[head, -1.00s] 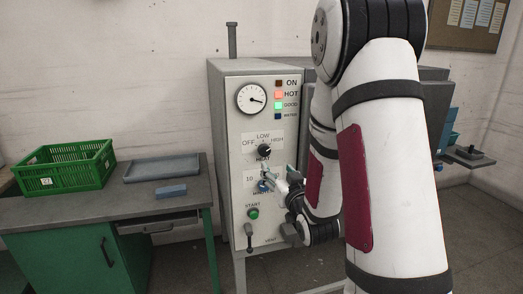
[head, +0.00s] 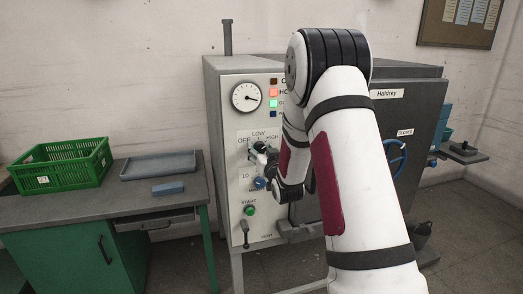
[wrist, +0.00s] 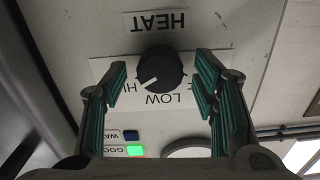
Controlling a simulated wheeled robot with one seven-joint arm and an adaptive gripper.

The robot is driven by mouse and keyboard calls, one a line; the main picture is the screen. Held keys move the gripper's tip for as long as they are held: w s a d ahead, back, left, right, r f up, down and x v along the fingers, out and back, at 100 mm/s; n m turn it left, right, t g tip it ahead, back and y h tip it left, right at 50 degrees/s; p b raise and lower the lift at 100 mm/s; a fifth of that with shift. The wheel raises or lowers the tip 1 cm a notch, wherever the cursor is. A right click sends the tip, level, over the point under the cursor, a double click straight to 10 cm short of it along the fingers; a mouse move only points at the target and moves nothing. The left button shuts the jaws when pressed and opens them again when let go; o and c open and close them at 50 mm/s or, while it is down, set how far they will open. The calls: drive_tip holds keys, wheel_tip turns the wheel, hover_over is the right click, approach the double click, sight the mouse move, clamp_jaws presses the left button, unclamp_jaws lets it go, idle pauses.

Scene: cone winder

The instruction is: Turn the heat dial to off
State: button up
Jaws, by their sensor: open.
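The heat dial (wrist: 160,67) is a round black knob on the pale control panel, upside down in the wrist view. Its white mark points down and left there, between LOW and HIGH on the label plate (wrist: 165,99). My gripper (wrist: 160,72) is open, one teal-padded finger on each side of the knob, with visible gaps beside it. I cannot tell how deep the fingertips reach around it. In the head view my gripper (head: 260,148) is at the dial and largely hides it; OFF is at the label's left, HIGH at its right.
A gauge (head: 246,97) sits above the dial, beside indicator lamps (head: 273,92) with HOT and GOOD lit. Below are a blue knob (head: 259,183), a green START button (head: 250,210) and a lever (head: 245,233). A bench with a green crate (head: 62,163) stands left.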

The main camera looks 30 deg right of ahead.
drive_tip(key=shift+w, duration=0.2)
drive_tip(key=c, duration=1.2)
drive_tip(key=shift+o, duration=0.2)
